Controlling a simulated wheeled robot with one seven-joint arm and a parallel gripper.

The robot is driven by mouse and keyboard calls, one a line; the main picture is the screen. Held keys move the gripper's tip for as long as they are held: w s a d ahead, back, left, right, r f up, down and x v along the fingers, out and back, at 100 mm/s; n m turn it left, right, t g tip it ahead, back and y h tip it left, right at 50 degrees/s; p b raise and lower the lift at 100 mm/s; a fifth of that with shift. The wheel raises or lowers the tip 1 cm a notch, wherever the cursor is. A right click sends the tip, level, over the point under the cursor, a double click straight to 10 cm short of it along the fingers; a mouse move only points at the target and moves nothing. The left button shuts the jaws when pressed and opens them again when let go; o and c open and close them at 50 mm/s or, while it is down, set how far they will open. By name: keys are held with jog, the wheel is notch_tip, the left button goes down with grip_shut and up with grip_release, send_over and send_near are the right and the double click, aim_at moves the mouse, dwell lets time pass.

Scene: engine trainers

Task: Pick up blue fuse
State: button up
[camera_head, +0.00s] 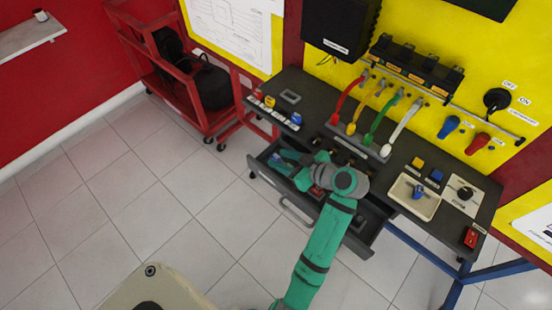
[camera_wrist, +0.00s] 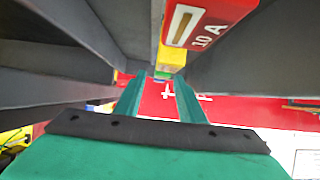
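My gripper (camera_head: 279,161) is lower, over the open drawer, in front of the table edge and apart from that block. In the wrist view its two green fingers (camera_wrist: 162,98) stand apart with nothing clearly held between them.
A red fuse (camera_wrist: 198,22) marked 10 A and a yellow fuse (camera_wrist: 171,58) are close in the wrist view. The open drawer (camera_head: 372,236) holds loose items, partly hidden by my arm. A red cart (camera_head: 200,118) stands left; coloured cables (camera_head: 378,123) stand right on the tabletop.

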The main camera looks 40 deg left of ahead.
jog(key=shift+w+a+f, duration=0.1)
jog(key=shift+a+f, duration=0.1)
jog(key=shift+a, duration=0.3)
grip_shut()
